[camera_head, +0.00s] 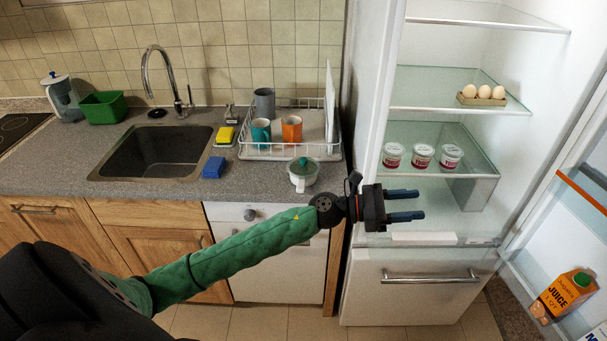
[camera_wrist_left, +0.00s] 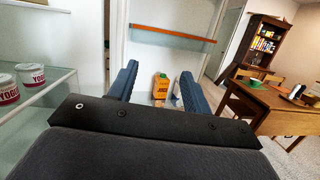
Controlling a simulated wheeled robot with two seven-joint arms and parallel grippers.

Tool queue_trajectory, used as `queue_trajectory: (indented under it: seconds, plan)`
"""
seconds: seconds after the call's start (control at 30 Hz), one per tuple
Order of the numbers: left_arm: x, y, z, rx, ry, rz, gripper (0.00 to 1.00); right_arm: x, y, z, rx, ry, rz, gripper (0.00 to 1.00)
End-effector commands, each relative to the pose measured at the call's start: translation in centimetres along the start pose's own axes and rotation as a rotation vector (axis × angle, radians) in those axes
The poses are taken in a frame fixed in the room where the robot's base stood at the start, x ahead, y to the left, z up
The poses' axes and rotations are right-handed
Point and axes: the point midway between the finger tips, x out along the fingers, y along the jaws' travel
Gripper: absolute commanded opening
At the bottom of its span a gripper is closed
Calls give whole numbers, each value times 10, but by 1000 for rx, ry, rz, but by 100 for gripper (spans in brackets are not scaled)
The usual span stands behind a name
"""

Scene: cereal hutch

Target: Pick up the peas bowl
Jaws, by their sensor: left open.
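Whether the green is a lid or peas is hard to tell. My left gripper (camera_head: 422,203) is open and empty, to the right of and lower in the picture than the bowl, in front of the open fridge. Its fingers point right. In the left wrist view, the two blue fingers (camera_wrist_left: 160,72) are apart with nothing held between them. My right gripper is not in view.
The dish rack (camera_head: 255,150) holds cups behind the bowl. A blue sponge (camera_head: 213,167) and the sink (camera_head: 155,152) lie to its left. The open fridge holds yogurt cups (camera_head: 423,156) and eggs (camera_head: 483,92). A juice carton (camera_head: 566,294) stands in the fridge door.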

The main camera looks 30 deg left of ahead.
Motion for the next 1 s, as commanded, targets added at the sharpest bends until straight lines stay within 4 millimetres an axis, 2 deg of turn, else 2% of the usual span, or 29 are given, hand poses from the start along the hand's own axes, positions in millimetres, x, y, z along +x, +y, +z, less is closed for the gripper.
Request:
queue_trajectory:
  seconds: [0.17,0.27,0.37,0.5,0.63,0.8,0.9,1.0]
  plan:
    - [-11,10,-28,386,236,-255,49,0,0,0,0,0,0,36]
    - [-30,24,-46,581,378,-405,49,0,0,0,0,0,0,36]
    - [-57,46,-61,754,526,-561,49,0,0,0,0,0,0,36]
    - [-107,88,-71,950,745,-787,49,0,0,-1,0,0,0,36]
    - [-164,132,-66,1065,955,-1003,49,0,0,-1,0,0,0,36]
    - [-231,180,-42,1105,1179,-1233,49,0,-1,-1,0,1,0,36]
    - [-256,196,-28,1099,1257,-1317,49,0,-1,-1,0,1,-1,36]
    - [-269,202,-21,1088,1296,-1363,49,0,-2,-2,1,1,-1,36]
